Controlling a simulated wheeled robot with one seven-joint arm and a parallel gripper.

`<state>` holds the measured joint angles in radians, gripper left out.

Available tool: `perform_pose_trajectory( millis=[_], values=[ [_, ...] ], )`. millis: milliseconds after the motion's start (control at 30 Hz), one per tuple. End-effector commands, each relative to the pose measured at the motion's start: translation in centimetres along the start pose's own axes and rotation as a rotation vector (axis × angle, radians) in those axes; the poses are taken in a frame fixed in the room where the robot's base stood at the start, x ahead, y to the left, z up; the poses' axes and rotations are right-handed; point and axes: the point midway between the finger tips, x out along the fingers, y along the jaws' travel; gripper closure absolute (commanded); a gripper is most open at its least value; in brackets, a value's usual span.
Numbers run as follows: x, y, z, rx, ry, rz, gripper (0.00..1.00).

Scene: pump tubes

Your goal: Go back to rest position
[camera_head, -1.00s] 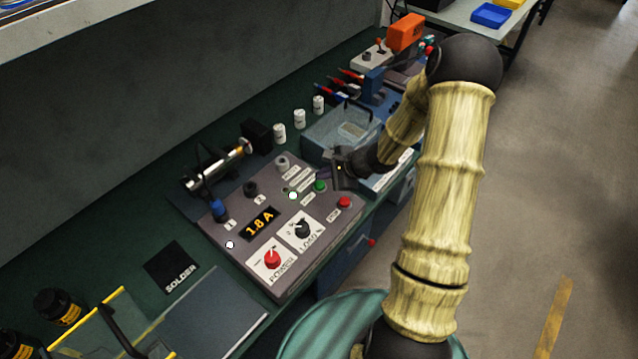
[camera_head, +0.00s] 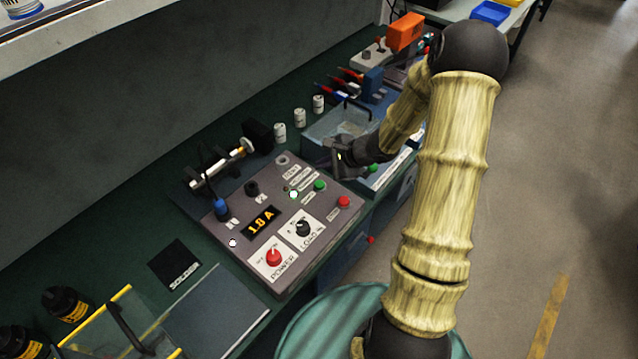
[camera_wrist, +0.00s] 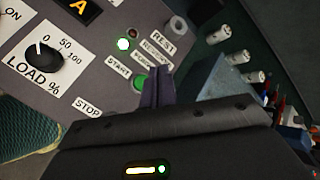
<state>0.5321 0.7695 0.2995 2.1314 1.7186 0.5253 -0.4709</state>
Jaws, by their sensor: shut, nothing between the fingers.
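My gripper (camera_head: 331,146) is shut and empty above the far right corner of the grey control panel (camera_head: 232,263). In the wrist view the closed fingers (camera_wrist: 158,88) show near the green START button (camera_wrist: 139,84). That button also shows in the head view (camera_head: 320,185), uncovered. The panel has a red STOP button (camera_head: 344,202), a red power knob (camera_head: 273,257), a black load knob (camera_head: 303,229) and a display (camera_head: 262,221) reading 1.8 A. A small indicator lamp (camera_head: 294,195) on it glows pale green.
A blue-grey box (camera_head: 320,125) stands just beyond the gripper, with white cylinders (camera_head: 299,118) to its left. A metal tube assembly (camera_head: 220,168) lies behind the panel. A black SOLDER mat (camera_head: 175,264) lies left. Open floor (camera_head: 545,200) lies right.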

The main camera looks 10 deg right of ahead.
Motion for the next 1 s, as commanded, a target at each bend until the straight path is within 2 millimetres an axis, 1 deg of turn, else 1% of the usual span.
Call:
perform_pose_trajectory(
  millis=[333,467,567,667,800,1000],
  values=[
    [0.0,0.0,0.0,-0.001,0.0,0.0,1.0],
    [-0.2,0.3,0.7,-0.036,-0.002,0.021,1.0],
    [-0.9,1.1,2.1,-0.119,-0.005,0.071,1.0],
    [-2.1,2.4,4.0,-0.25,-0.004,0.15,1.0],
    [-4.3,4.7,6.5,-0.461,0.006,0.273,1.0],
    [-7.9,7.4,8.7,-0.757,0.039,0.429,1.0]
  ],
)
